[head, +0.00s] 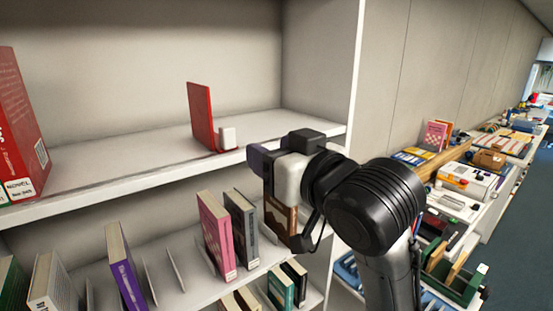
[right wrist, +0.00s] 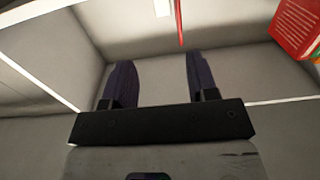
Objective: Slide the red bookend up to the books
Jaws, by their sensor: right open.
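The red bookend (head: 200,116) stands upright on the upper shelf, with a white block (head: 227,138) at its foot on the right side. A thick red book (head: 18,130) stands at the left edge of that shelf, with a wide bare gap between it and the bookend. My right gripper (head: 258,160) is in front of the shelf edge, to the right of the bookend and apart from it. In the right wrist view its dark fingers (right wrist: 158,72) are spread and empty. The bookend's thin red edge (right wrist: 180,24) and the red book (right wrist: 297,25) show at the top there. My left gripper is not in view.
The upper shelf (head: 100,165) is bare between book and bookend. A side panel (head: 354,70) bounds it on the right. The lower shelf holds several books, including a pink one (head: 215,235) and a purple one (head: 124,265). Cluttered tables (head: 480,170) stand at right.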

